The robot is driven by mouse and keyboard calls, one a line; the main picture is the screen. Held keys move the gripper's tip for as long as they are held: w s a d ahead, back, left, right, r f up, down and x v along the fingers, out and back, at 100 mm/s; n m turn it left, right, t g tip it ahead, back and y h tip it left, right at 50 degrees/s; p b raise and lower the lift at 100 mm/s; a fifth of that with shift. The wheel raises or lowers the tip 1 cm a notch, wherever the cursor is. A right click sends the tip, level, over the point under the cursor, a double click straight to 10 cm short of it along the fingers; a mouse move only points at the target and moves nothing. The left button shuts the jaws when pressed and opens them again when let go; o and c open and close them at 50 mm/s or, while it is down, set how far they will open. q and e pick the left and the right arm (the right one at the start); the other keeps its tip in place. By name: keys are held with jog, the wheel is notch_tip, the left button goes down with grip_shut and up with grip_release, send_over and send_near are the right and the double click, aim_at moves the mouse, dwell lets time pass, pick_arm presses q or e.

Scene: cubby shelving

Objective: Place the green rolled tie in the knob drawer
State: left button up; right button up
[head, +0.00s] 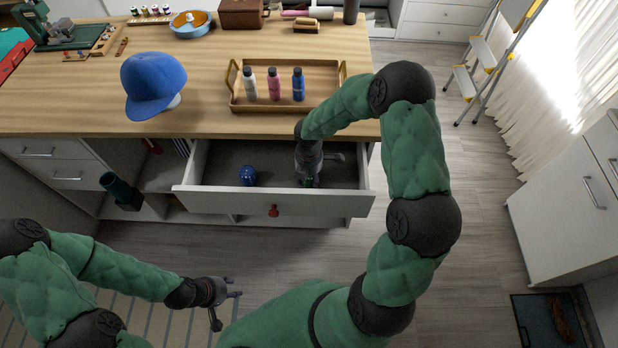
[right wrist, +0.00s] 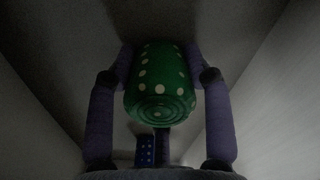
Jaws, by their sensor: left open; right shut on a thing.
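The green rolled tie (right wrist: 160,85) with white dots sits between the two fingers of my right gripper (right wrist: 163,80) in the right wrist view. In the head view my right gripper (head: 308,178) reaches down into the open knob drawer (head: 225,200), in its right part, and only a bit of green shows under it. The drawer has a red knob (head: 273,210) on its front. A blue rolled tie (head: 248,176) lies in the drawer to the left of my right gripper. My left gripper (head: 228,294) is open and empty, low in front of the cabinet.
A wooden tray (head: 240,104) with three bottles stands on the countertop above the drawer. A blue cap (head: 153,84) is to its left. Open cubbies (head: 155,170) lie left of the drawer, with a dark teal cylinder (head: 120,190) sticking out.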

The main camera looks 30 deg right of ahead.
jog(key=o, duration=1.2)
jog(key=shift+f, duration=0.1)
jog(key=shift+c, duration=0.2)
notch_tip(320, 180, up, 11)
jog(key=p, duration=0.4)
jog(key=shift+f, duration=0.1)
jog(key=shift+a+r+p, duration=0.1)
jog(key=shift+r+p, duration=0.25)
jog(key=shift+r, duration=0.4)
